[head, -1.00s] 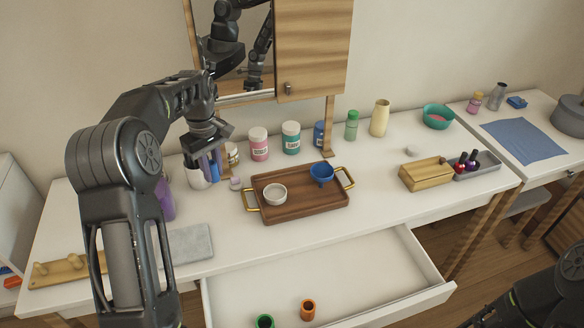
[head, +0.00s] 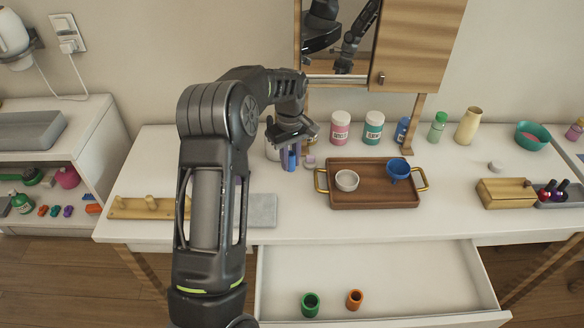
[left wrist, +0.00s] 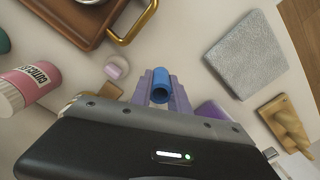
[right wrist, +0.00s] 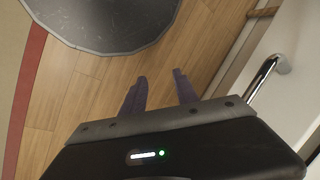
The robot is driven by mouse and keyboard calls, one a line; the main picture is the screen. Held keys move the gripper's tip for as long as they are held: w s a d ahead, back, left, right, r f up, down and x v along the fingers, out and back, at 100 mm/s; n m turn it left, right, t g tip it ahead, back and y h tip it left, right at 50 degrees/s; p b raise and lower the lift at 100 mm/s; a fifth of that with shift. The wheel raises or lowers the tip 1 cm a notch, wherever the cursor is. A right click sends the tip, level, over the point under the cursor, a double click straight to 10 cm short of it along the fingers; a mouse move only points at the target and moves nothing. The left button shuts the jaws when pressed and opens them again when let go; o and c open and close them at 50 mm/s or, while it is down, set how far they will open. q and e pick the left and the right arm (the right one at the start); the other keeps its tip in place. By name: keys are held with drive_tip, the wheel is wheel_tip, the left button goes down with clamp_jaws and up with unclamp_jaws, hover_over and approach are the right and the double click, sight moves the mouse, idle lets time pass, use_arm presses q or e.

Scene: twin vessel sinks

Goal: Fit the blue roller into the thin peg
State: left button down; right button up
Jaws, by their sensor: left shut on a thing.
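The blue roller (head: 292,161) is a small hollow cylinder. My left gripper (head: 288,158) is shut on it above the back of the white table. In the left wrist view the roller (left wrist: 160,86) sits between the purple fingers, its open end facing the camera. A wooden peg board (head: 135,212) lies at the table's left front, apart from the roller, partly behind my left arm. Its pegs also show in the left wrist view (left wrist: 287,122); I cannot tell which is thin. My right gripper (right wrist: 160,84) is open and empty over the wooden floor.
A grey slab (head: 262,211) lies right of the peg board. A brown tray (head: 376,198) holds a white bowl and blue cup. An open drawer (head: 400,285) holds a green roller (head: 310,304) and an orange roller (head: 354,299). Jars stand along the back.

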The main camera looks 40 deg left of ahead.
sight(290, 178)
use_arm(q)
wheel_tip(290, 178, down, 3)
drive_tip(key=shift+f+p, duration=0.2)
drive_tip(key=shift+p, duration=0.15)
drive_tip(key=shift+f, duration=0.15)
drive_tip(key=shift+f, duration=0.25)
drive_tip(key=c, duration=1.3)
unclamp_jaws()
drive_tip(key=shift+r, duration=0.1)
drive_tip(key=shift+o, duration=0.2)
